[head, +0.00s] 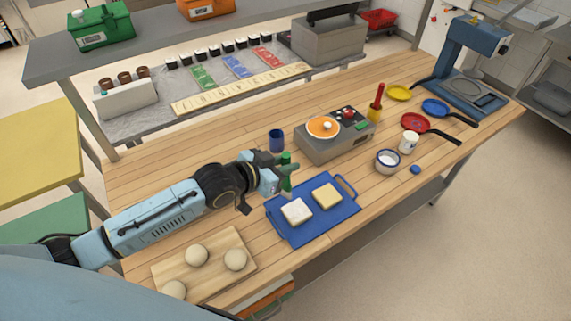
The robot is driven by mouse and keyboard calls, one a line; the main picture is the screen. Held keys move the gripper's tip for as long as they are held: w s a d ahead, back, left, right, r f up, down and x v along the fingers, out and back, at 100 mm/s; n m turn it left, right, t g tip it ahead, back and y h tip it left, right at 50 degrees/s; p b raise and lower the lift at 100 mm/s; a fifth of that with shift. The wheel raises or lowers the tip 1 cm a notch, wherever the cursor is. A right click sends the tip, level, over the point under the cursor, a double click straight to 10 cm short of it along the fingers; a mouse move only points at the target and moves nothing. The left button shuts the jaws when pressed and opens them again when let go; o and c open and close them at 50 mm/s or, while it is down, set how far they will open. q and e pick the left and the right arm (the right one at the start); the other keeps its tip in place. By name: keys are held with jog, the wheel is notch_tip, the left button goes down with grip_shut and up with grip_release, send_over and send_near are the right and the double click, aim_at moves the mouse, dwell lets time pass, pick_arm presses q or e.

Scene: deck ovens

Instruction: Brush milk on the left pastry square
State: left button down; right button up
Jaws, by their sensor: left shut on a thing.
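Two pastry squares lie on a blue tray (318,228) on the wooden counter. The left pastry square (297,211) looks whiter, the right pastry square (326,195) more yellow. My left gripper (284,178) is shut on a green-handled tool (287,159), probably a brush, held about upright just behind the left pastry square. The tool's lower end is small and partly hidden, so I cannot tell whether it touches anything. A white bowl with a dark rim (387,165) and a white cup (409,143) stand to the right; which holds milk is unclear. My right gripper is not in view.
A blue cup (277,140) stands behind my left gripper. A board (215,262) with dough balls lies at front left. Red, yellow and blue pans sit at the right. Bare counter lies right of the tray.

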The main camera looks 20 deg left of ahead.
pick_arm(q)
jog(key=a+b, duration=0.1)
jog(key=a, duration=0.9)
jog(key=shift+b, duration=0.3)
